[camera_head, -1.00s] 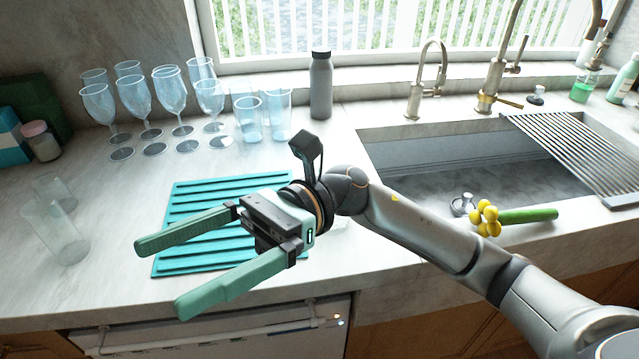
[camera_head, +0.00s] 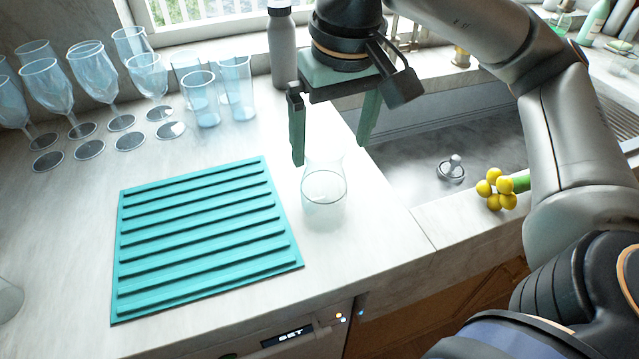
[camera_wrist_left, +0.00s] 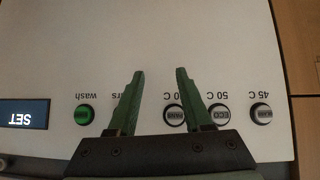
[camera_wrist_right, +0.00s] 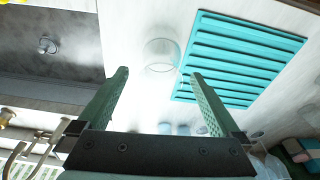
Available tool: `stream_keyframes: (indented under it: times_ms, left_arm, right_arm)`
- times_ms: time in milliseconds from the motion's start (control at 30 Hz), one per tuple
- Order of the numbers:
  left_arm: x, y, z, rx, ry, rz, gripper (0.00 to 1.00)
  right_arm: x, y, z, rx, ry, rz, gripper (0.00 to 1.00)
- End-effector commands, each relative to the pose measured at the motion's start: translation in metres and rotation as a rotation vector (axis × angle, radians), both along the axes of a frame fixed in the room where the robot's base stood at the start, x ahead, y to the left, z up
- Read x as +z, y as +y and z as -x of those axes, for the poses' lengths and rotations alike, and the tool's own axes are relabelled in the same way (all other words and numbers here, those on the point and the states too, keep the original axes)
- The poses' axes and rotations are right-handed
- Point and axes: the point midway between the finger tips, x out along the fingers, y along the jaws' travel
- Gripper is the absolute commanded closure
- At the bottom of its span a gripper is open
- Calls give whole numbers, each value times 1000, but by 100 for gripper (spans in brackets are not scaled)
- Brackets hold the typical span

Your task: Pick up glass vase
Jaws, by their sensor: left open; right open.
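The glass vase (camera_head: 324,190) is a small clear vessel with a narrower neck, upright on the counter between the teal drying mat and the sink. In the right wrist view the vase (camera_wrist_right: 161,52) lies just beyond the fingertips, roughly centred between them. My right gripper (camera_head: 332,154) is open and empty, pointing down above and slightly behind the vase; I cannot tell whether a finger touches it. My left gripper (camera_wrist_left: 160,71) is open and empty, in front of a white appliance panel with buttons, and is not in the head view.
The teal ribbed mat (camera_head: 205,235) lies left of the vase. Several stemmed glasses (camera_head: 95,75) and tumblers (camera_head: 201,100) stand at the back left. A grey bottle (camera_head: 282,50) stands behind.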

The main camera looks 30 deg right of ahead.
Motion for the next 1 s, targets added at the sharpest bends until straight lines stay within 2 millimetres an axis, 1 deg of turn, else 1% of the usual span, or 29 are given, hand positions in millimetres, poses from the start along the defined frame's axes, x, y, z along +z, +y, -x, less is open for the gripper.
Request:
stream_keyframes:
  times_ms: [33,200,467,700,833,1000]
  left_arm:
    - [-3,-1,1,-3,3,1,50]
    - [-3,-3,2,-6,5,4,50]
    - [-2,-4,2,-8,6,6,50]
    - [-1,-4,3,-8,5,5,50]
    - [-2,-4,3,-8,5,5,50]
    - [-2,-4,3,-8,5,5,50]
  right_arm:
    - [-13,-1,-1,0,5,1,0]
    - [-40,-1,-5,0,4,-2,0]
    - [-60,-1,-9,-1,4,-3,0]
    - [-95,-1,-15,-1,4,-4,0]
    - [-103,-1,-17,0,3,-5,0]
    - [-103,-1,-17,1,2,-5,0]
